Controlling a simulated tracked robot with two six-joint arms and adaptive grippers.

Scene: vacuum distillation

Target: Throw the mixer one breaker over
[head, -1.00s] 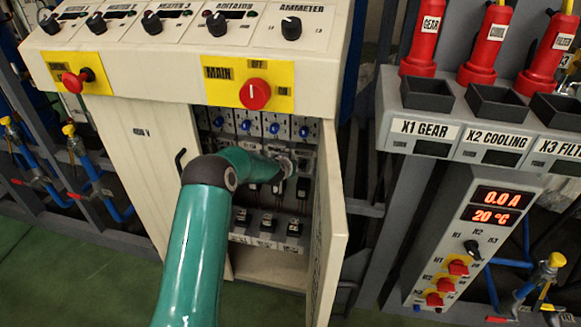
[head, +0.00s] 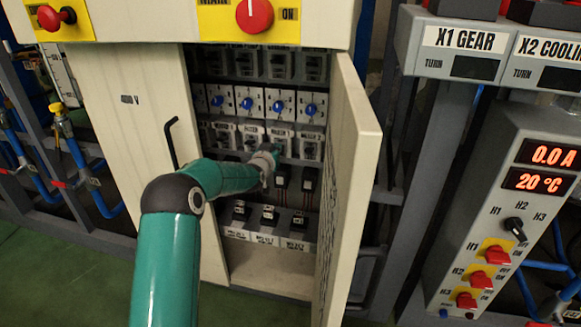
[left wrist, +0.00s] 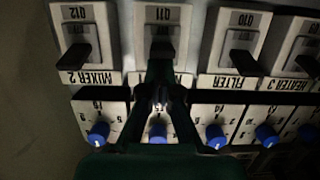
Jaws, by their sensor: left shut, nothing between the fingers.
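The mixer 1 breaker, marked Q11 (left wrist: 163,20), is a white block with a dark lever. It shows upside down in the left wrist view, between the mixer 2 breaker Q12 (left wrist: 76,15) and the filter breaker Q10 (left wrist: 240,20). In the head view the mixer 1 breaker (head: 280,136) sits in the cabinet's breaker row. My left gripper (left wrist: 160,72) is shut and empty, its tips at the Q11 lever's lower end in the picture. It covers part of the Q11 label; whether it touches the lever I cannot tell. The left gripper also shows in the head view (head: 273,151).
The open cabinet door (head: 345,170) stands close to the right of my left arm. Blue knobs (head: 279,106) sit in a row above the breakers. Dark switches (head: 270,214) are below. A control column with red displays (head: 545,153) stands at right.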

